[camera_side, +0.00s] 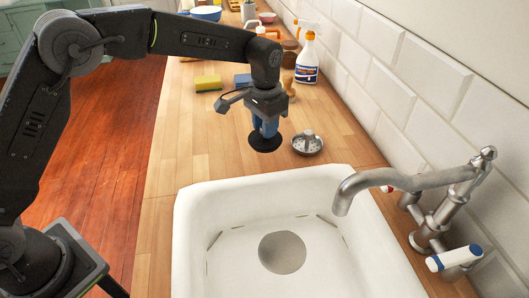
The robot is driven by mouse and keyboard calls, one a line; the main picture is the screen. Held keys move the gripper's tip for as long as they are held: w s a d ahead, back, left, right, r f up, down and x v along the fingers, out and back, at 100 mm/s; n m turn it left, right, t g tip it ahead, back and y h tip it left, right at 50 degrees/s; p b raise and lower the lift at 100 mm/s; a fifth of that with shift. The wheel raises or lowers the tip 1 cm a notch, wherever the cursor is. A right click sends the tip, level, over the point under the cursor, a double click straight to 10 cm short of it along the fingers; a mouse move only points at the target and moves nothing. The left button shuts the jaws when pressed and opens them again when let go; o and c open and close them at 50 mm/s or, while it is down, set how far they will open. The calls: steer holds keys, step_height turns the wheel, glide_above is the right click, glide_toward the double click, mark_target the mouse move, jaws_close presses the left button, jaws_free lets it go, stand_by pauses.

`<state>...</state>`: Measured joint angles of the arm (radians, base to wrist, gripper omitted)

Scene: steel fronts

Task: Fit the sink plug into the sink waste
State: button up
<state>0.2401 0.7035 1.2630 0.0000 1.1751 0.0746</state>
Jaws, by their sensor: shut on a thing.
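My gripper (267,118) points down over the wooden worktop, just beyond the far edge of the sink. It is shut on the sink plug (265,145), a black disc below the blue part at the jaws. The plug is roughly level; I cannot tell whether it touches the worktop. The upper part of the plug is hidden by the jaws. The sink waste (282,252) shows as a round grey area in the floor of the white sink (190,215), nearer the camera than the plug. Its inner detail is not clear.
A metal strainer (307,143) lies close to the right of the plug. The tap (400,182) reaches over the sink's right side. Sponges (208,83), a spray bottle (307,60) and a wooden-handled brush (289,86) stand farther back. The worktop left of the plug is clear.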

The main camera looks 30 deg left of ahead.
steer(key=r, duration=0.3)
steer(key=d+r, duration=0.1)
steer(key=r, duration=0.1)
steer(key=shift+s, duration=0.25)
steer(key=s+d+m, duration=0.5)
steer(key=s+d, duration=0.7)
steer(key=d, duration=0.1)
step_height(320, 180, down, 21)
steer(key=shift+a+r, duration=0.15)
steer(key=shift+r, duration=0.05)
steer(key=shift+f, duration=2.05)
steer(key=shift+f, duration=1.4)
